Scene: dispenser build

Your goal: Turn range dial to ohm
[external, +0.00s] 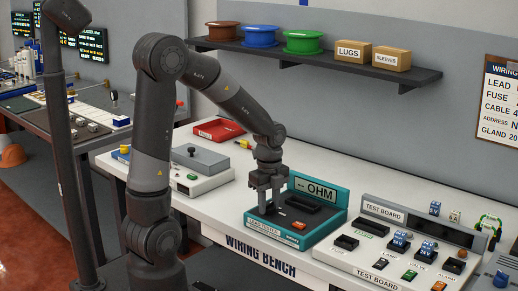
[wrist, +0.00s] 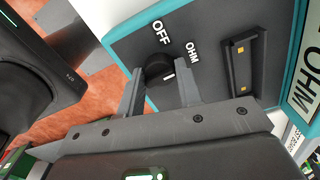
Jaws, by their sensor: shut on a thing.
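The teal and dark-grey lead tester (external: 262,228) sits on the white bench, its raised panel reading "-- OHM". In the wrist view its face (wrist: 215,80) carries OFF and OHM labels beside a black range dial (wrist: 158,66). A short white mark shows on the dial; which label it points at is hard to tell. My gripper (external: 265,200) points down over the tester's left part. In the wrist view my gripper (wrist: 161,80) has a finger on each side of the dial and is shut on it. The dial is hidden in the external view.
A test board (external: 345,262) with switches and buttons stands to the right of the tester. A grey box (external: 200,160) and a red tray (external: 219,129) lie to the left and behind. A shelf (external: 330,76) with spools and cartons hangs above the bench.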

